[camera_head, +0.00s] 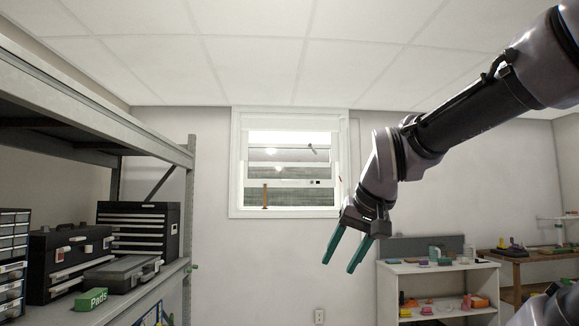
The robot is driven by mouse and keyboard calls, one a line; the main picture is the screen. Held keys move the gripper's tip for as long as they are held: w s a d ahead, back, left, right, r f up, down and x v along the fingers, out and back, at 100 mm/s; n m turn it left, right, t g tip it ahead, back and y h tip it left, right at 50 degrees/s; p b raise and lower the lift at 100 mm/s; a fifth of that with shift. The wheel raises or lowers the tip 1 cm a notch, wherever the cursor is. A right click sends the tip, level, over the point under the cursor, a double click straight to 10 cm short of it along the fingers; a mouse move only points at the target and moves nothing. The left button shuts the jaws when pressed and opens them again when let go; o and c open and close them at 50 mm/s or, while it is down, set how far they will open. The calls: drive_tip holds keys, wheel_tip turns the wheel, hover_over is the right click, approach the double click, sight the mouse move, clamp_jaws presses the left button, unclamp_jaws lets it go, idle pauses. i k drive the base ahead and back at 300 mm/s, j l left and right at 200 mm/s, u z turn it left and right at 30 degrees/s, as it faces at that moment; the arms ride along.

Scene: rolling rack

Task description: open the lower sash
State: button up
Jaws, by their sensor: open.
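A white-framed window is set in the far wall at the picture's middle. Its lower sash (290,183) shows a pale horizontal rail with small dark marks on it. Lighter panes show above the rail. A thin brown upright thing (265,195) stands at the lower left of the window opening. I cannot tell clearly how far the sash is raised. My gripper (342,257) hangs to the right of and below the window in the picture, its two green fingers apart and pointing down. It is empty and does not appear to touch the window.
A grey metal rack (187,215) stands on the left with black tool cases (138,231) and a green box (91,299) on its shelf. A white low shelf (437,268) with small items stands right of centre. A wooden table (516,259) is at the far right.

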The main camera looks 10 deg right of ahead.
sight(247, 182)
drive_tip(key=i, duration=4.55)
drive_tip(key=l+z, duration=0.05)
drive_tip(key=l, duration=0.2)
